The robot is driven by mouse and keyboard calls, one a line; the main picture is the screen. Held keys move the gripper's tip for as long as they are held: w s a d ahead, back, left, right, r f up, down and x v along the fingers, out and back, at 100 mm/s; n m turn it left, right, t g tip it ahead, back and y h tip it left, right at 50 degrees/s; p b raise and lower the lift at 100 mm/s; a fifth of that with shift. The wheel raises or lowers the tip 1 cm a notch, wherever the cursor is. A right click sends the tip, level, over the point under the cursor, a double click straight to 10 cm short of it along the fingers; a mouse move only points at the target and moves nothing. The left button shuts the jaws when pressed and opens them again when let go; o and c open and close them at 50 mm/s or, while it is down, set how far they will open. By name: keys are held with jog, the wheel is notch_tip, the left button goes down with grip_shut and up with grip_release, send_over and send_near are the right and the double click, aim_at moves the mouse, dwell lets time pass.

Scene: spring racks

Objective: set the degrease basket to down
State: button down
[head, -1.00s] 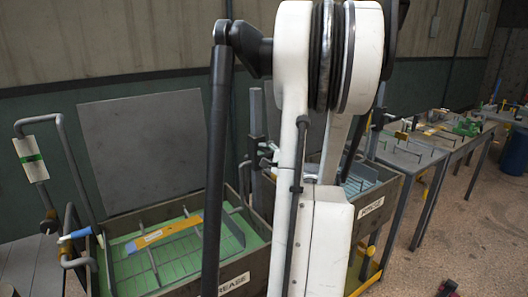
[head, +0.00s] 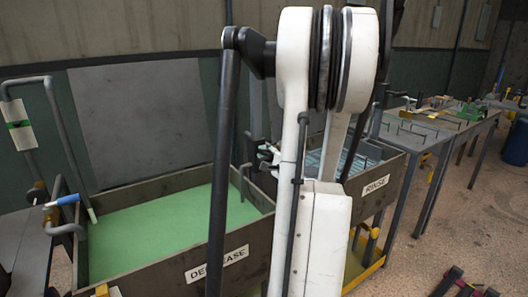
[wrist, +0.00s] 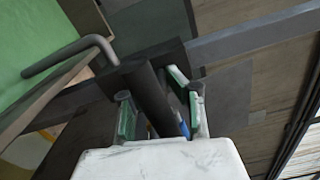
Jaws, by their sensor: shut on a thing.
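The degrease tank (head: 219,266) is an open brown box with plain green liquid (head: 150,225) in it, left of my arm in the head view. No basket shows above the liquid. A grey bent rod (head: 243,181) stands at the tank's right side; a bent grey rod also shows over the green in the wrist view (wrist: 72,56). My gripper (wrist: 160,108) is shut on a dark lever handle (wrist: 148,95), with a bit of blue beyond it between the fingers. In the head view my arm mostly hides the gripper and handle.
The rinse tank (head: 376,186) stands to the right behind my arm. Tables (head: 418,138) with small parts run further right. A bent pipe with a blue grip (head: 68,200) is at the left. Open floor (head: 420,250) lies front right.

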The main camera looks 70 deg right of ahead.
notch_tip(320, 180, down, 4)
jog(key=shift+a+r+b, duration=0.15)
jog(key=shift+r+b, duration=0.05)
jog(key=shift+b, duration=0.8)
jog(key=c, duration=1.7)
grip_release()
jog(key=shift+f, duration=0.1)
jog(key=v, duration=1.2)
